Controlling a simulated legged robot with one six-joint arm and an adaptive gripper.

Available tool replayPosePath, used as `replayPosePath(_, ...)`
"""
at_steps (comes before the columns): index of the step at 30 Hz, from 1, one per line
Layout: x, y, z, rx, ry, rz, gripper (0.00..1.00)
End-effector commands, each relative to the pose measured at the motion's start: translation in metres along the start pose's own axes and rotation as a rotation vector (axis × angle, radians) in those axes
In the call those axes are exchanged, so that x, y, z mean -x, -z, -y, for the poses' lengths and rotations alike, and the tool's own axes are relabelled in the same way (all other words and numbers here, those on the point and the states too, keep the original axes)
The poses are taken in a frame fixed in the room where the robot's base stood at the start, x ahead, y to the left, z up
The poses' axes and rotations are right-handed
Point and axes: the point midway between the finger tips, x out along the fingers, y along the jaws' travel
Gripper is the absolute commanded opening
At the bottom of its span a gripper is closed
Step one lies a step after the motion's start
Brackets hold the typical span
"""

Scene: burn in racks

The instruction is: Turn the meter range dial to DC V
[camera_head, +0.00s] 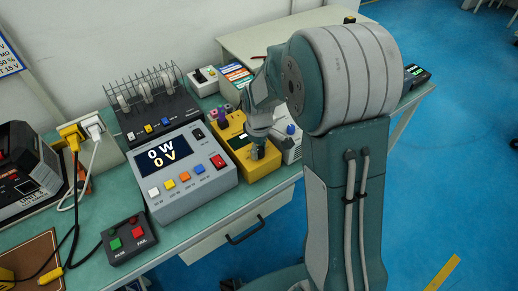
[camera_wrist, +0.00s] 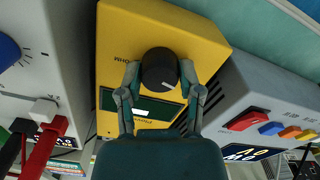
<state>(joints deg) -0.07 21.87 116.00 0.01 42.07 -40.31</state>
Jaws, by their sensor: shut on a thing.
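The yellow meter (camera_head: 237,138) stands on the bench, partly hidden by my arm in the head view; its yellow face (camera_wrist: 190,32) fills the middle of the wrist view. Its black round dial (camera_wrist: 158,68) has a pale mark at its lower right. An "OHM" label shows left of the dial, and a dark green screen (camera_wrist: 130,104) lies below it in the picture. My gripper (camera_wrist: 160,85) is shut on the dial, with one finger on each side. In the head view my gripper (camera_head: 257,148) reaches down to the meter. I cannot read a DC V label.
A grey power unit (camera_head: 200,192) reading 0 W and 0 V stands close beside the meter. A white box with a blue knob (camera_head: 291,131) is on the other side. A box with green and red buttons (camera_head: 128,240) sits near the bench front.

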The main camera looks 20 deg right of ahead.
Motion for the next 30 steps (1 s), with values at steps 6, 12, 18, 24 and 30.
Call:
replayPosePath(6, -0.0015, -0.0005, 0.0003, -0.044, 0.001, 0.002, 0.0)
replayPosePath(12, -0.0018, -0.0007, 0.0005, -0.16, 0.002, 0.003, 0.0)
replayPosePath(18, -0.002, -0.0009, 0.0007, -0.331, 0.002, 0.003, 0.0)
replayPosePath(24, -0.0022, -0.001, 0.0009, -0.511, 0.002, 0.005, 0.0)
replayPosePath(30, -0.0025, -0.0012, 0.0012, -0.667, 0.002, 0.006, 0.0)
